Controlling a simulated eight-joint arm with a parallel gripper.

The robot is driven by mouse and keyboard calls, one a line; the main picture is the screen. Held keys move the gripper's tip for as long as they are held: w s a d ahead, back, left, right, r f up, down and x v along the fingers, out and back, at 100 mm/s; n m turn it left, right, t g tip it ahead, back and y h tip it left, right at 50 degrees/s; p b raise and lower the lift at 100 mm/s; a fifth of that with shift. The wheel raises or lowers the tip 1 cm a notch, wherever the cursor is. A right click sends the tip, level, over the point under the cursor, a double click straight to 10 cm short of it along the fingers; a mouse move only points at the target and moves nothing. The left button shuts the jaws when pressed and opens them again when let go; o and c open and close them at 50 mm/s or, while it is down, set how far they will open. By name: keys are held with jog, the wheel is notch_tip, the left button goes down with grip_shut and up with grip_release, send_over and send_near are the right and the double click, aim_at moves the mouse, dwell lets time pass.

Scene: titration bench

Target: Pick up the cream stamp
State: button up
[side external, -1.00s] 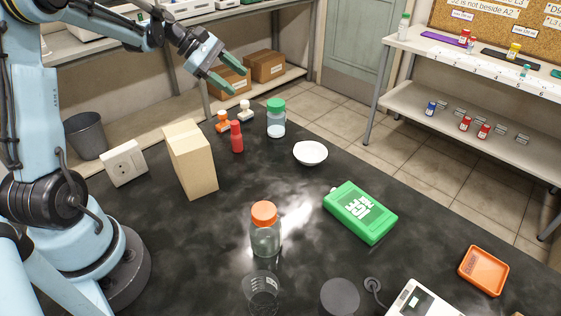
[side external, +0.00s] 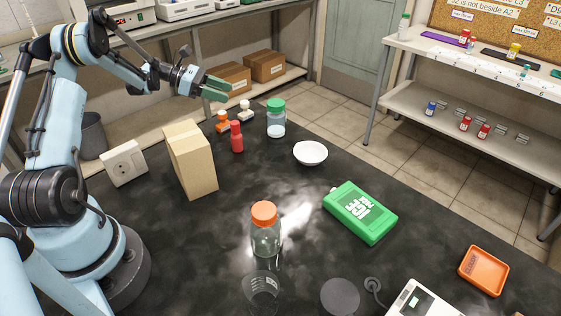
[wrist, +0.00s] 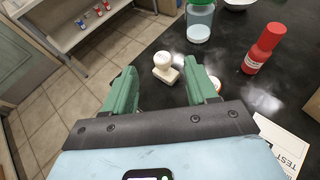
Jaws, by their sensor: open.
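The cream stamp (side external: 244,112) stands upright at the far edge of the dark bench, next to an orange stamp (side external: 222,123). My gripper (side external: 217,88) is open and empty, above and slightly left of the cream stamp in the side view. In the wrist view the cream stamp (wrist: 165,70) shows between the two green fingers of my gripper (wrist: 161,80), nearer the right one and not touched. The orange stamp is mostly hidden behind the right finger in the wrist view.
A red bottle (side external: 237,138) and a green-capped jar (side external: 276,120) stand close by the stamps. A cardboard box (side external: 191,160) stands to the left, a white dish (side external: 310,153) to the right. Behind the stamps, the bench edge drops to the floor.

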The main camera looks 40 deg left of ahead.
aim_at(242, 102)
jog(key=shift+s+f+x, duration=0.1)
jog(key=shift+f+x, duration=0.1)
jog(key=shift+x, duration=0.85)
jog(key=shift+s+f+x, duration=0.1)
jog(key=shift+f+x, duration=0.1)
jog(key=shift+x, duration=0.85)
jog(key=shift+f+x, duration=0.15)
jog(key=shift+x, duration=0.9)
jog(key=shift+a, duration=0.1)
grip_shut()
